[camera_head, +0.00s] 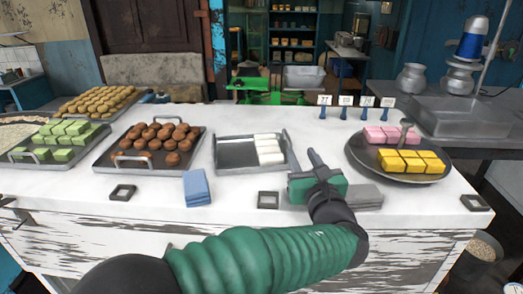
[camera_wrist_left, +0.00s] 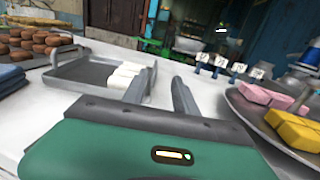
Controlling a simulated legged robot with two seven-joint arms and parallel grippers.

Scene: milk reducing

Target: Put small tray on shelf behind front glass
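The small grey metal tray (camera_head: 235,153) lies on the white counter (camera_head: 225,205), with white blocks (camera_head: 268,148) along its right side. It also shows in the left wrist view (camera_wrist_left: 85,72), left of the fingers. My left gripper (camera_head: 300,145) is just right of the tray, low over the counter. Its two fingers (camera_wrist_left: 164,78) are apart. One finger is close to the tray's right handle; I cannot tell whether they touch. I see nothing held between the fingers. My right gripper is out of view. I cannot make out a front glass or a shelf behind it.
A tray of brown balls (camera_head: 153,147) stands to the left, and a round dark plate (camera_head: 365,157) with pink and yellow blocks to the right. Blue cloths (camera_head: 196,188) lie in front. Small label stands (camera_head: 345,108) line the back. The counter between the cloths and front edge is mostly clear.

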